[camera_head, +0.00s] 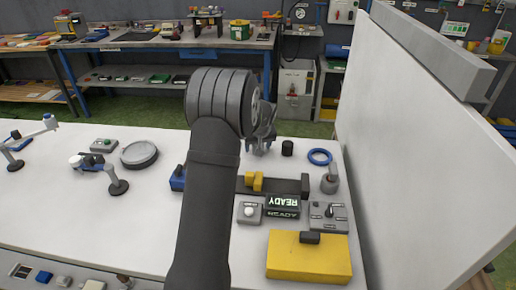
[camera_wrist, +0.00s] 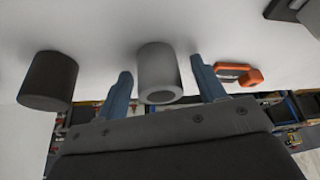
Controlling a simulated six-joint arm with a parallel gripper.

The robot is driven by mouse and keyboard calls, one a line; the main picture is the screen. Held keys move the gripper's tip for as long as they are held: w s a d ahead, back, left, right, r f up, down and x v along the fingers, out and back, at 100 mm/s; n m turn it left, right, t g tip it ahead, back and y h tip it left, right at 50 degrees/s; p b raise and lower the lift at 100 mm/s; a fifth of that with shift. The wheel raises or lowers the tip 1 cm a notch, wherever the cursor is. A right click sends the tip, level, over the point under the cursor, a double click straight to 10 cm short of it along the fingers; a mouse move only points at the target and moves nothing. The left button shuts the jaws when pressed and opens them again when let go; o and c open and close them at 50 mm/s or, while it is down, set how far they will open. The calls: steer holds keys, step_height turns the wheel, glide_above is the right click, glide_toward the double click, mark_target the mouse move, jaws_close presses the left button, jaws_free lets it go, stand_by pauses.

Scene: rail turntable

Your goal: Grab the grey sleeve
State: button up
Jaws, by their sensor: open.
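The grey sleeve (camera_wrist: 160,72) is a short hollow cylinder. In the wrist view it stands between the two fingers of my gripper (camera_wrist: 161,80), with gaps at both sides, so the open jaws straddle it without visible contact. In the head view my gripper (camera_head: 262,138) is over the white table, beyond my forearm, and I cannot clearly tell the sleeve from the grey fingers there.
A black cylinder (camera_head: 287,148) stands close to the right of my gripper; the wrist view shows it at left (camera_wrist: 48,82). An orange part (camera_wrist: 240,74) lies at right there. A blue ring (camera_head: 320,156), READY sign (camera_head: 283,202) and yellow block (camera_head: 308,258) are nearby. A white wall (camera_head: 410,140) bounds the right.

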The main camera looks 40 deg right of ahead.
steer(key=shift+r, duration=0.1)
steer(key=c, duration=1.2)
steer(key=shift+c, duration=0.2)
